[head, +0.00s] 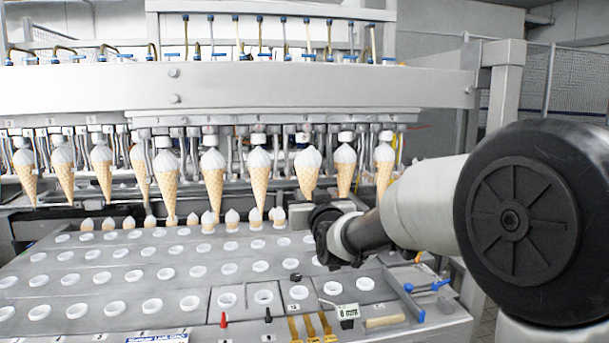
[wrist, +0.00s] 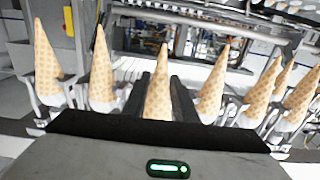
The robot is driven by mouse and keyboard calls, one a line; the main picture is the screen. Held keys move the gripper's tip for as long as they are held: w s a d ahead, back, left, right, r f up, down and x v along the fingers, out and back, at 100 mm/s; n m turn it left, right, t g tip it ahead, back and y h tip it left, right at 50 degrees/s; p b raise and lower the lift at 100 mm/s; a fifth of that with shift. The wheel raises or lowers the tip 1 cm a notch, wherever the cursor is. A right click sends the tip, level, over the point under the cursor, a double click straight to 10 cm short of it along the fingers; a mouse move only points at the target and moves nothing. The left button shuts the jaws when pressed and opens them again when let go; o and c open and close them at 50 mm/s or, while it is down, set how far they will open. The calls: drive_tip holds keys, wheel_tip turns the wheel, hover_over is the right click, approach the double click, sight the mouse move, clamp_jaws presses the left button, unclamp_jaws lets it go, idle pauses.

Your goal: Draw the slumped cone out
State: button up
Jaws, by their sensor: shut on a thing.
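The slumped cone, a waffle cone with a white top, appears to be the one just above my gripper in the head view (head: 308,172). In the wrist view the cone (wrist: 157,88) stands between my two dark fingers, tip up in that picture, its tip lower than its neighbours'. My gripper (wrist: 163,95) is shut on this cone. In the head view my gripper (head: 328,212) is dark and seen from behind, so its fingertips are hard to make out. The cone's white top is mostly hidden in the wrist view.
Other cones hang point down in a row close on both sides, such as one to the left (head: 260,172) and one to the right (head: 345,168). Below is a grey tray table (head: 210,262) with rows of white rings. A steel beam (head: 290,90) runs above.

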drive_tip(key=shift+b+v, duration=0.7)
drive_tip(key=shift+v, duration=0.85)
